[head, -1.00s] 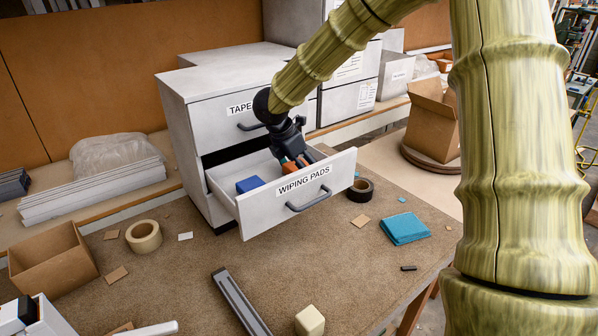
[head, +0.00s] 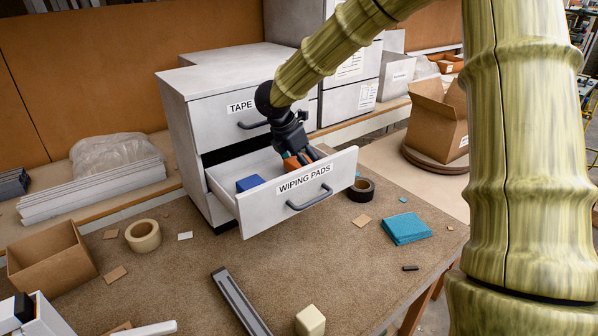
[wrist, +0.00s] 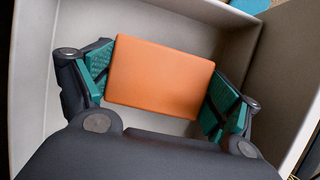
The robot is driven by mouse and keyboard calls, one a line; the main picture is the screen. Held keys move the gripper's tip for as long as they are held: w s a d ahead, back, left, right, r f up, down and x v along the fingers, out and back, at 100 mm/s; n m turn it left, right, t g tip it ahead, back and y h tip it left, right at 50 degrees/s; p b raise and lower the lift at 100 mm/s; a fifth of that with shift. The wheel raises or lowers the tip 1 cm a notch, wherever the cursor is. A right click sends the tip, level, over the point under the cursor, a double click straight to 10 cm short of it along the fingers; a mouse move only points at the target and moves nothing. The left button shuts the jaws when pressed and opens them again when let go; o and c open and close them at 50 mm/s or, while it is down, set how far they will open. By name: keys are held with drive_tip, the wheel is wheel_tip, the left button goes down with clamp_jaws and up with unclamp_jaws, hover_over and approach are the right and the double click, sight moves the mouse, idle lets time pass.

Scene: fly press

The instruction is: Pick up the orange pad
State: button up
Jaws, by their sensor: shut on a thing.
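The orange pad (wrist: 160,76) is a flat rectangular block between my gripper's two green-lined fingers in the wrist view. My gripper (head: 299,158) is shut on it, with one finger at each side. In the head view the orange pad (head: 290,163) shows only partly, behind the drawer front and beside my fingers. The pad is inside the open drawer labelled WIPING PADS (head: 240,208). I cannot tell whether it touches the drawer floor.
A blue pad (head: 249,184) lies in the drawer's left part. The TAPE drawer (head: 222,122) above is closed. A black tape roll (head: 361,190) and teal cloths (head: 406,229) lie on the bench to the right. The drawer walls stand close around my gripper.

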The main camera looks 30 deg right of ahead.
wheel_tip(320, 180, up, 6)
drive_tip(key=shift+d+b, duration=0.15)
drive_tip(key=shift+b, duration=1)
drive_tip(key=w+d+b, duration=0.1)
drive_tip(key=d+b, duration=0.3)
drive_tip(key=d, duration=1.5)
drive_tip(key=shift+w+d, duration=0.15)
drive_tip(key=shift+w, duration=0.1)
